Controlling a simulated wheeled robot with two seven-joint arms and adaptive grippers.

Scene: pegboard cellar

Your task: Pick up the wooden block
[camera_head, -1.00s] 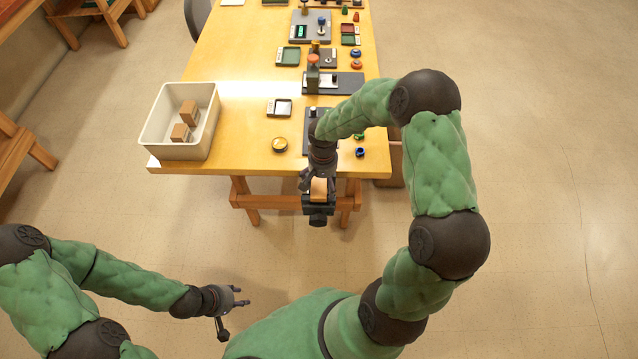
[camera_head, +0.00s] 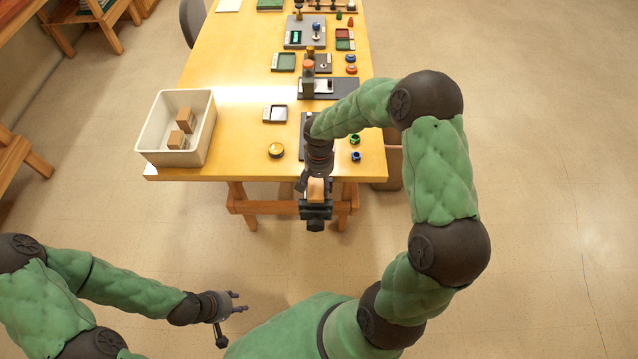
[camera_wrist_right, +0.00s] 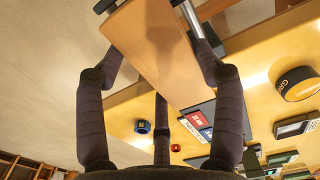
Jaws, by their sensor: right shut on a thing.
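The wooden block (camera_head: 316,190) is at the dark vise (camera_head: 316,211) on the table's front edge. My right gripper (camera_head: 316,184) is over it from above. In the right wrist view the block (camera_wrist_right: 155,50) is a smooth tan slab between the fingers of my right gripper (camera_wrist_right: 158,62), which are shut on it. Metal rods and dark parts of the vise (camera_wrist_right: 192,20) show beside the block. I cannot tell whether the block still touches the vise. My left gripper (camera_head: 238,302) is open and empty, low over the floor at the lower left.
The yellow table (camera_head: 235,75) holds a white bin (camera_head: 207,140) with wooden blocks at the left front. A round yellow-topped tin (camera_head: 276,150), a small tray (camera_head: 275,114) and green and blue knobs (camera_head: 355,147) are near the vise.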

